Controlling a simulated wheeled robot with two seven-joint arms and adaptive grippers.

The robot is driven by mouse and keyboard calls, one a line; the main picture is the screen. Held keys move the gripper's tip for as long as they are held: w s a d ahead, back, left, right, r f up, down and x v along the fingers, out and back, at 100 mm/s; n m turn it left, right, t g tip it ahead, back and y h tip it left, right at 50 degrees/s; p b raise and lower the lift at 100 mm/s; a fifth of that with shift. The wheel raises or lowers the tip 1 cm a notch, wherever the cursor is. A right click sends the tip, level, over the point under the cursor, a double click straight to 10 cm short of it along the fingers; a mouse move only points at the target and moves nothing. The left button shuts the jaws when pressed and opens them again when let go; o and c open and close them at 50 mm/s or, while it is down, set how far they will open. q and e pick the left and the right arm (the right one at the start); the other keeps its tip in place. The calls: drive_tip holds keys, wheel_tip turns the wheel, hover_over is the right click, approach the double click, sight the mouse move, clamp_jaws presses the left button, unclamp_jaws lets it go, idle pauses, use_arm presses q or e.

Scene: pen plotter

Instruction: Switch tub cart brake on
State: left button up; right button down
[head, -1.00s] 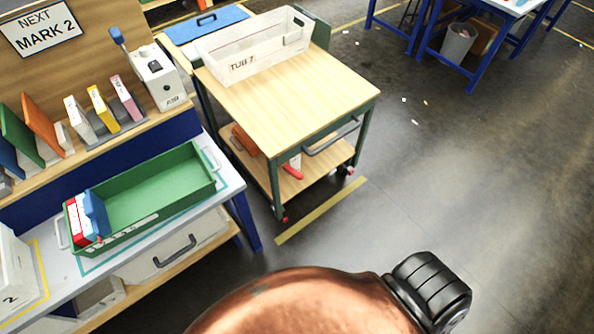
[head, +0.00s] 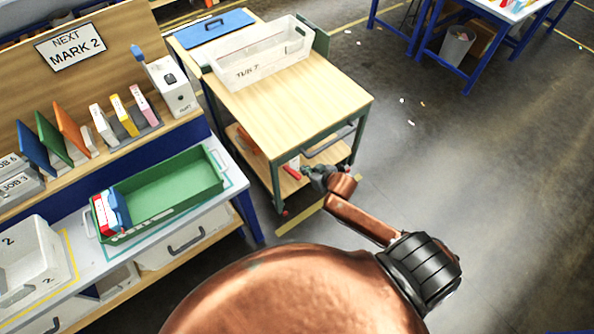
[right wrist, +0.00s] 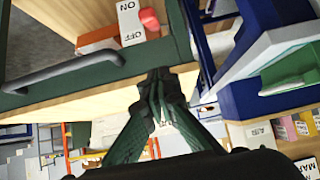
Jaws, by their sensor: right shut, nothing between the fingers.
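The tub cart (head: 300,85) has a pale wood top, a lower shelf and a dark green frame. Its brake is a red lever (head: 291,170) low on the near side; in the right wrist view the red knob (right wrist: 149,19) sits beside a white ON/OFF plate (right wrist: 130,22), at the ON end. My right gripper (head: 307,171) is shut and empty, just right of the lever in the head view. In the right wrist view its closed fingertips (right wrist: 160,80) overlap the cart's green frame; contact cannot be told. My left gripper is out of view.
A white tub (head: 262,58) marked TUB 7 and a blue lid (head: 214,28) are on and behind the cart top. The cart's grey handle (right wrist: 62,70) is close to my right gripper. A workbench with a green tray (head: 170,185) stands left.

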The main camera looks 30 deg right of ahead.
drive_tip(key=shift+f, duration=0.1)
drive_tip(key=b, duration=0.2)
hover_over(296, 175)
drive_tip(key=w, duration=0.2)
wheel_tip(296, 175, down, 7)
drive_tip(key=shift+r, duration=0.15)
drive_tip(key=shift+s+f, duration=0.75)
drive_tip(key=shift+f, duration=0.35)
drive_tip(key=shift+s+f, duration=0.2)
drive_tip(key=shift+f, duration=0.3)
